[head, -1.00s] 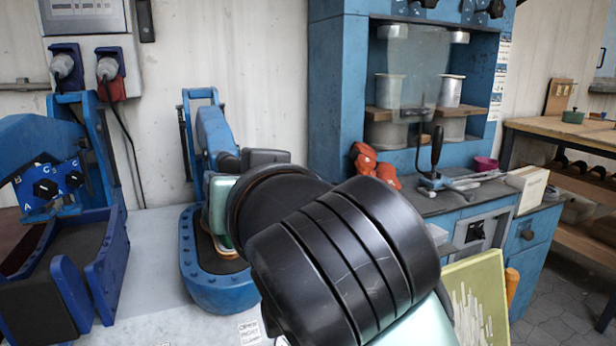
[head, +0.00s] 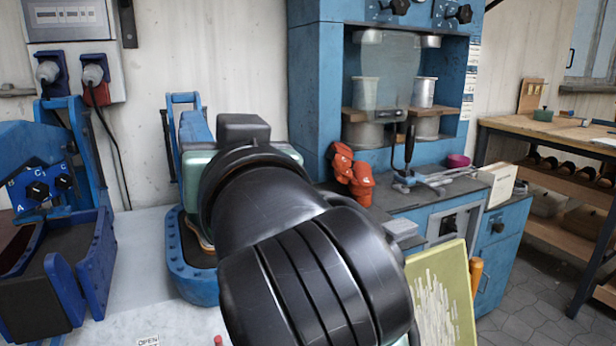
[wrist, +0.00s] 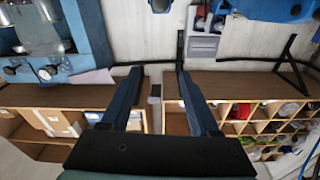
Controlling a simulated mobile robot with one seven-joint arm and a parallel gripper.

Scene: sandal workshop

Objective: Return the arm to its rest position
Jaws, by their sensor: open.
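My gripper (wrist: 160,78) shows in the wrist view with its two dark fingers apart and nothing between them. Beyond it are a wooden shelf unit and a pale wall. In the head view my black and pale green arm fills the lower middle, in front of a blue sandal press (head: 198,284). The arm hides much of that press, and the fingers cannot be seen there.
A blue machine with dials (head: 45,185) stands at the left. A large blue cabinet machine (head: 310,90) stands behind the arm, with red-orange objects (head: 352,175) on its counter. A yellow-green board (head: 440,295) leans close right of the arm. A wooden bench (head: 560,130) is at far right.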

